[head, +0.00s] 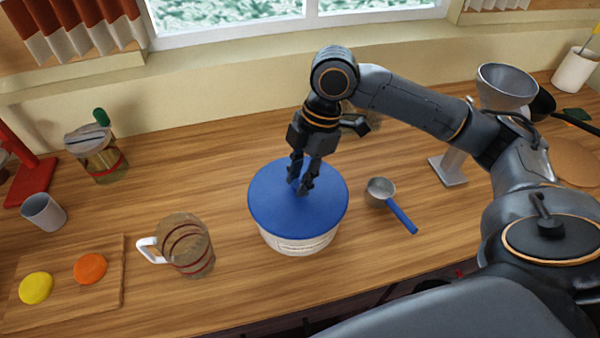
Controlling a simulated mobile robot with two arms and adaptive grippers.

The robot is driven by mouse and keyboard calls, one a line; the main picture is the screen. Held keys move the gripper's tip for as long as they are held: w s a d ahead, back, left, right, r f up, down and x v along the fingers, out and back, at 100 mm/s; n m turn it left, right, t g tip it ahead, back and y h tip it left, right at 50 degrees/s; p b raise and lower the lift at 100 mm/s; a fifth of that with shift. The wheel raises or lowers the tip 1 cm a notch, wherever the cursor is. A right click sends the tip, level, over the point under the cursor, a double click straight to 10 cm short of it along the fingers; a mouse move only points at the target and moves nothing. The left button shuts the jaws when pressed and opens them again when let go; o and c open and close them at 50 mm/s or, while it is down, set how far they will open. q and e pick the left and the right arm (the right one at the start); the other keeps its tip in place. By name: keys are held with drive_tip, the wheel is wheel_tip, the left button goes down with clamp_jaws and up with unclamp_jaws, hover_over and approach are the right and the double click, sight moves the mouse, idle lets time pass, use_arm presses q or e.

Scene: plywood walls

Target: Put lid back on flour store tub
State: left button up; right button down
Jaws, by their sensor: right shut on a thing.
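The flour store tub (298,244) is a round pale tub with a label on its front, standing upright on the counter. Its blue lid (272,205) lies level over the tub's mouth and covers it. I cannot tell whether the lid is fully seated on the rim. My right gripper (303,187) points down over the middle of the lid and is shut on the lid, at its centre. The fingers hide most of the part they hold. My left gripper is not in view.
A metal scoop with a blue handle (402,217) lies close right of the tub. A striped glass mug (188,245) stands to the left. A board (65,300) with yellow and orange discs is at front left. A jar (97,152) stands behind; a metal funnel (505,85) is at right.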

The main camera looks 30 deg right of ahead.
drive_tip(key=shift+p, duration=0.55)
idle(0.6)
idle(0.4)
drive_tip(key=c, duration=0.6)
unclamp_jaws()
drive_tip(key=shift+o, duration=0.2)
drive_tip(key=shift+r+p, duration=3.55)
drive_tip(key=shift+p, duration=0.9)
drive_tip(key=shift+f, duration=0.1)
clamp_jaws()
